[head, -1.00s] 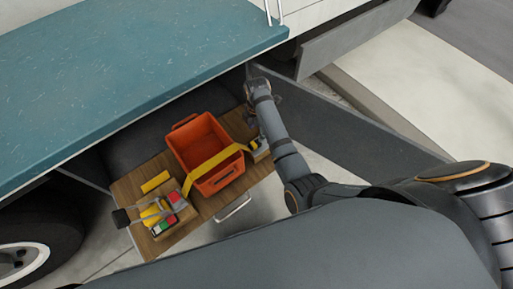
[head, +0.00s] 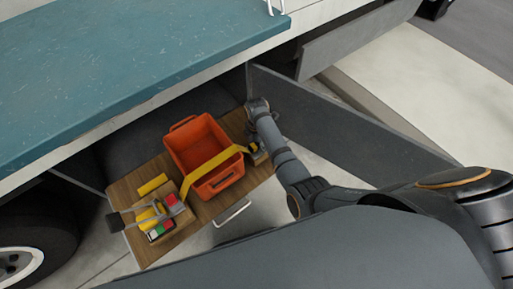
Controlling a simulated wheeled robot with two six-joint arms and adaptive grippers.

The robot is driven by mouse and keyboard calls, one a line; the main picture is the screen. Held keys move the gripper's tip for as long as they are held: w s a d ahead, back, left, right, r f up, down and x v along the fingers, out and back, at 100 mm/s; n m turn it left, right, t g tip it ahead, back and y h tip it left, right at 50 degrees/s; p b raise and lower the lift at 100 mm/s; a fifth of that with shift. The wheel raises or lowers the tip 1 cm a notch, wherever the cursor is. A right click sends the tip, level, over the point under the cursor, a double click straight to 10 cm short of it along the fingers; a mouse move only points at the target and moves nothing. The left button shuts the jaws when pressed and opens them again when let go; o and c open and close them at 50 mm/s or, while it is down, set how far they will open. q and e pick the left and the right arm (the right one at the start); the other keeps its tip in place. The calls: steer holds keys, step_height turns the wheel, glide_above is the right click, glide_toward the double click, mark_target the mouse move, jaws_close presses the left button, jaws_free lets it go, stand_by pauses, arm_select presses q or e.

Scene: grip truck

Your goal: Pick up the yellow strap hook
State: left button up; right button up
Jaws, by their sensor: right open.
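The yellow strap (head: 217,163) runs across the top of the orange crate (head: 188,152) and over its right rim. Its right end, where the hook seems to be, lies at the right edge of the wooden drawer board, beside my right gripper (head: 258,155). My right gripper is open, dark and small, and is partly hidden by my own wrist and forearm. I cannot tell whether it touches the strap end. The other end of the strap goes down towards the front of the crate. My left gripper is not in view.
The wooden board (head: 195,218) carries a small box of yellow, red and green items (head: 162,220) left of the crate. A blue-green truck bed (head: 110,70) overhangs behind. A grey open panel (head: 345,125) stands right of my right arm. A wheel (head: 30,250) is at lower left.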

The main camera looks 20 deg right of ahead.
steer(key=shift+f, duration=0.3)
jaws_close()
step_height(320, 180, up, 18)
steer(key=p, duration=2)
steer(key=shift+w+d+p, duration=0.1)
steer(key=shift+d+p, duration=0.05)
steer(key=shift+p, duration=0.15)
steer(key=shift+d, duration=0.25)
step_height(320, 180, up, 4)
steer(key=r+p, duration=0.1)
steer(key=p, duration=0.4)
glide_above(256, 144)
steer(key=shift+d+f, duration=0.25)
steer(key=shift+d, duration=0.2)
